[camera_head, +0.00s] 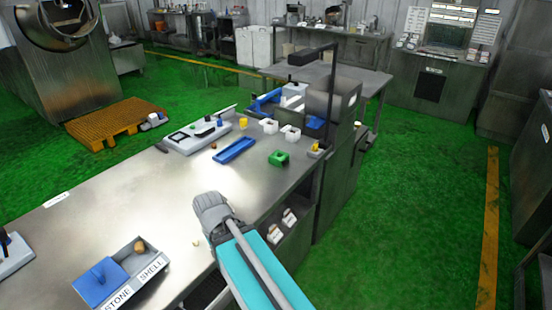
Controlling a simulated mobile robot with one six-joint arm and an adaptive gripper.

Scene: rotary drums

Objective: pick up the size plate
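I cannot tell for certain which thing is the size plate; no label marks one. A flat blue rectangular piece (235,150) lies on the steel table (140,205), toward its far end. Another blue plate-like piece (100,283) rests tilted in the tray marked STONE and SHELL (153,268) at the near left. The grey end of my arm with my gripper (210,205) is over the table's right part, apart from both blue pieces. Its fingers are too small and unclear to show whether they are open or shut.
A grey fixture (195,136) stands behind the blue rectangle. A dark post (327,110) rises at the far right end. The table's middle is mostly clear.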

